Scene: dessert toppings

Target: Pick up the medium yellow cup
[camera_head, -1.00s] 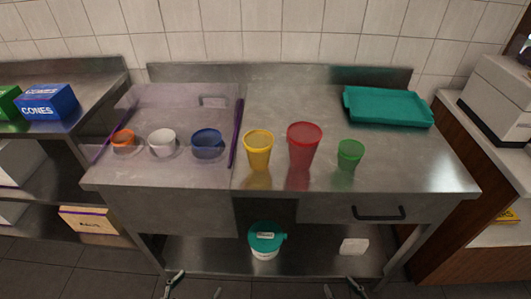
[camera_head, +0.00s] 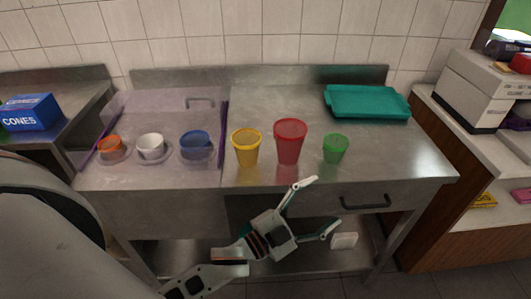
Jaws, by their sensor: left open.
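The yellow cup (camera_head: 246,149) stands upright on the steel counter, left of a taller red cup (camera_head: 290,142) and a smaller green cup (camera_head: 335,149). It is the middle one of the three in size. My left gripper (camera_head: 325,206) is in front of the counter's front edge, below and to the right of the yellow cup. Its two fingers are spread and nothing is between them. It is apart from all the cups. My right gripper does not show.
A clear case at the left of the counter holds orange (camera_head: 110,147), white (camera_head: 150,147) and blue (camera_head: 195,144) bowls. A teal tray (camera_head: 366,103) lies at the back right. A drawer handle (camera_head: 365,203) sticks out at the front. The counter behind the cups is clear.

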